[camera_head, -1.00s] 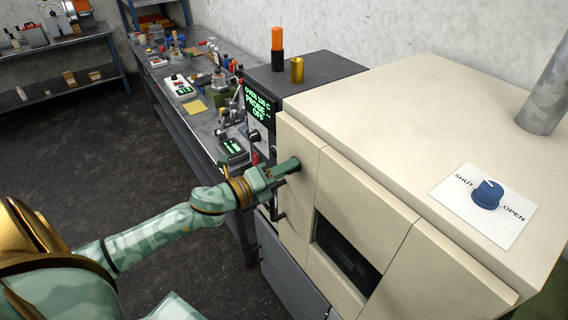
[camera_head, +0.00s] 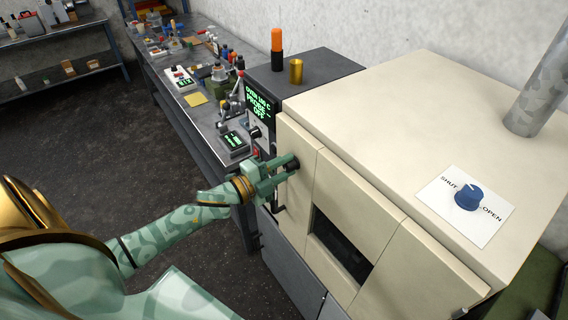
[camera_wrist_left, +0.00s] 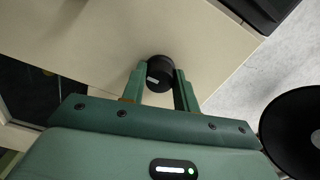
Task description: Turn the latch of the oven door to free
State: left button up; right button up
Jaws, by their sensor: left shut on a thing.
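The oven (camera_head: 390,110) is a large cream box with a door (camera_head: 375,225) that has a dark window and looks closed. A round black latch knob (camera_head: 294,164) sits high on the left of its front face. My left gripper (camera_head: 284,170) is shut on this knob, with a green finger on either side. In the left wrist view, the knob (camera_wrist_left: 160,72) sits between the fingertips of the gripper (camera_wrist_left: 159,82). A small pale mark shows on the knob's side. The fingers partly hide the knob in the head view. My right gripper is not in view.
A blue dial (camera_head: 468,197) on a white SHUT/OPEN plate is on the oven's top. A display (camera_head: 259,104) reads OVEN 100 C, PROBE OFF. An orange-topped cylinder (camera_head: 277,42) and a brass cup (camera_head: 296,70) stand behind it. A cluttered bench (camera_head: 205,105) runs behind my left arm.

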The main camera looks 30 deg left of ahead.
pick_arm(q)
jog(key=shift+n, duration=0.3)
jog(key=o, duration=1)
jog(key=shift+a, duration=0.1)
jog(key=b+v, duration=0.2)
jog(key=v, duration=1.4)
jog(key=shift+s+f, duration=0.1)
jog(key=shift+s, duration=0.05)
